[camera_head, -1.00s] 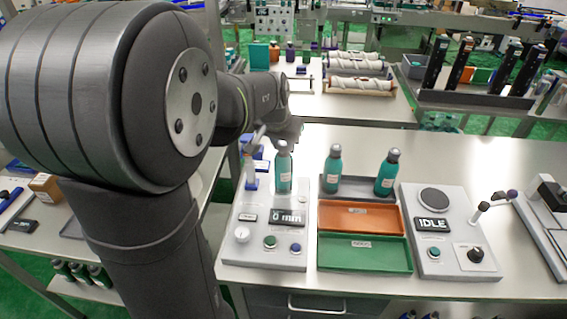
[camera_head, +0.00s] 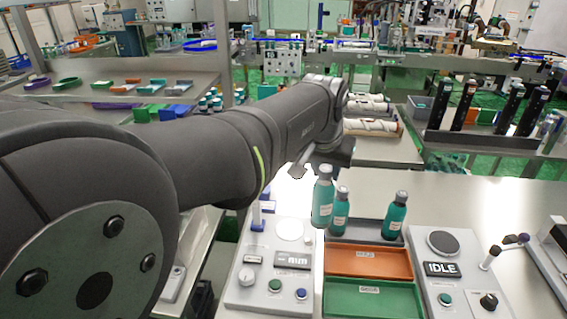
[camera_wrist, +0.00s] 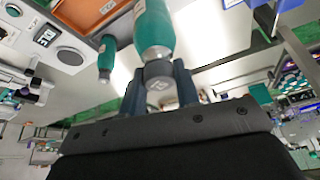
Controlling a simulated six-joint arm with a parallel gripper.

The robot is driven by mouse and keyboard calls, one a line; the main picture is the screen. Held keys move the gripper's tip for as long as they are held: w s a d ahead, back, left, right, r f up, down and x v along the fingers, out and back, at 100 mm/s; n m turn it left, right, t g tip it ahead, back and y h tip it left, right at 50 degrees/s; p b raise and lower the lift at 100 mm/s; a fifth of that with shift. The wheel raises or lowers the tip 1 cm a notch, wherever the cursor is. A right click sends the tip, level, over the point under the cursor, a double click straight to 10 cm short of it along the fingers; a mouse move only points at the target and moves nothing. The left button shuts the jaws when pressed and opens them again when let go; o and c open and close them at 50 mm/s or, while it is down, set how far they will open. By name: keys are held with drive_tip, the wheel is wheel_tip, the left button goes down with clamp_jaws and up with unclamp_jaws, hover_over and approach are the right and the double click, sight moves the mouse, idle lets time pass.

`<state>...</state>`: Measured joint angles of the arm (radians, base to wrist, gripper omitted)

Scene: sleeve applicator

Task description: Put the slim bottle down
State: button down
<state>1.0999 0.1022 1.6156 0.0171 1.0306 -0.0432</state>
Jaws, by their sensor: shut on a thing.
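A teal bottle with a grey cap and pale label (camera_head: 322,199) hangs upright in the air between the gauge station and the grey tray. It looks much like the other bottles. My gripper (camera_wrist: 160,80) is shut on it at the cap end; the bottle (camera_wrist: 153,28) sits between the fingers in the wrist view. In the head view my wrist partly hides the fingers. Two more teal bottles stand in the grey tray (camera_head: 366,232), one at the left (camera_head: 341,212), partly behind the held bottle, and one at the right (camera_head: 395,217).
The gauge station (camera_head: 250,290) has an empty round pad (camera_head: 290,229). An orange tray (camera_head: 368,262) and a green tray (camera_head: 372,300) lie in front of the grey tray. The IDLE station (camera_head: 462,285) stands at the right. Bare table lies behind the grey tray.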

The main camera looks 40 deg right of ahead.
drive_tip(key=shift+s+d+r, duration=0.1)
drive_tip(key=shift+s+r, duration=0.2)
drive_tip(key=shift+s, duration=0.2)
drive_tip(key=s+a+f+m+g, duration=0.15)
drive_tip(key=s+a, duration=0.25)
drive_tip(key=s, duration=0.8)
drive_tip(key=s+a+f+m, duration=0.1)
drive_tip(key=s+a+m, duration=0.25)
drive_tip(key=s, duration=0.85)
drive_tip(key=w+d+f, duration=0.3)
drive_tip(key=w+f, duration=0.7)
drive_tip(key=w, duration=0.1)
drive_tip(key=shift+f+h, duration=0.3)
drive_tip(key=shift+f, duration=0.1)
drive_tip(key=shift+f, duration=0.15)
drive_tip(key=c, duration=1.1)
unclamp_jaws()
